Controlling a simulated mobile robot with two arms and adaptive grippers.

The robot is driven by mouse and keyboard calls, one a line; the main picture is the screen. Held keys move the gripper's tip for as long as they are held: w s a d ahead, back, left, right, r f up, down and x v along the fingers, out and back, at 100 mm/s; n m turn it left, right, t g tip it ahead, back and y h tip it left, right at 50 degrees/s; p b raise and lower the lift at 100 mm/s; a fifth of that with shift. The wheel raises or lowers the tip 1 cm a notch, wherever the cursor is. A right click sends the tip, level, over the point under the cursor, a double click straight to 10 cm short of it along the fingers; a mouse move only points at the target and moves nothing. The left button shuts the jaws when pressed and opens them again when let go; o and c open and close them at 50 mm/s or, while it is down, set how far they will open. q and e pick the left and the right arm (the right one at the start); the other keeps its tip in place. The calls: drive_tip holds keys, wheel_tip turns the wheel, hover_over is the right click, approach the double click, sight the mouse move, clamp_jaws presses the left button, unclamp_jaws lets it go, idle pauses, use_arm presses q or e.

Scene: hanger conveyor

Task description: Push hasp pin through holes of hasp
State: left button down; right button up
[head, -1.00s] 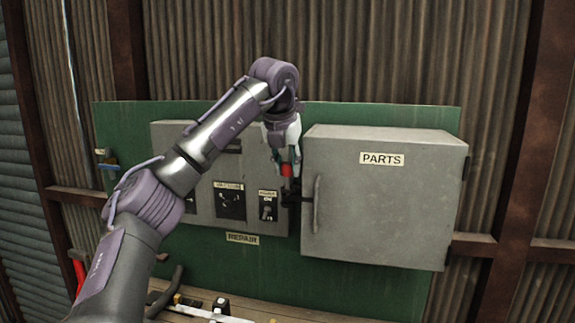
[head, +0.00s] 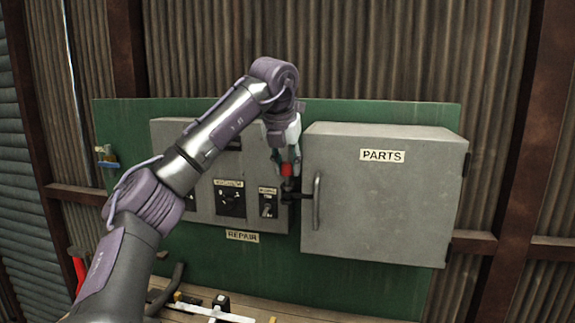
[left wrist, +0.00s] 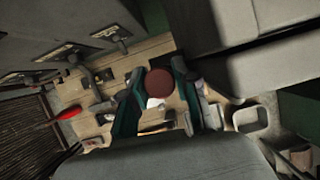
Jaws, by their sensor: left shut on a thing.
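The hasp pin has a red top (head: 287,170), and my left gripper (head: 287,164) is shut on it. In the left wrist view, the pin's round dark-red top (left wrist: 158,87) sits between the teal fingers of my left gripper (left wrist: 156,100), and the hasp is not clear there. My right gripper is not in view.
A grey switch panel (head: 200,205) stands close to the left of the hasp. The cabinet's door handle (head: 317,200) is just right of it. Both are on a green board (head: 350,275). A workbench with tools (head: 215,305) is below.

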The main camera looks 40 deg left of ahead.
sight(288, 179)
use_arm(q)
drive_tip(key=shift+s+f+b, duration=0.1)
drive_tip(key=shift+f+b, duration=0.85)
drive_tip(key=shift+f, duration=0.5)
idle(0.5)
drive_tip(key=c, duration=1.1)
unclamp_jaws()
drive_tip(key=shift+r, duration=0.1)
drive_tip(key=o, duration=0.4)
drive_tip(key=shift+a, duration=0.1)
drive_tip(key=shift+o, duration=0.5)
drive_tip(key=shift+a, duration=0.25)
drive_tip(key=shift+d+r, duration=0.1)
drive_tip(key=shift+d, duration=0.1)
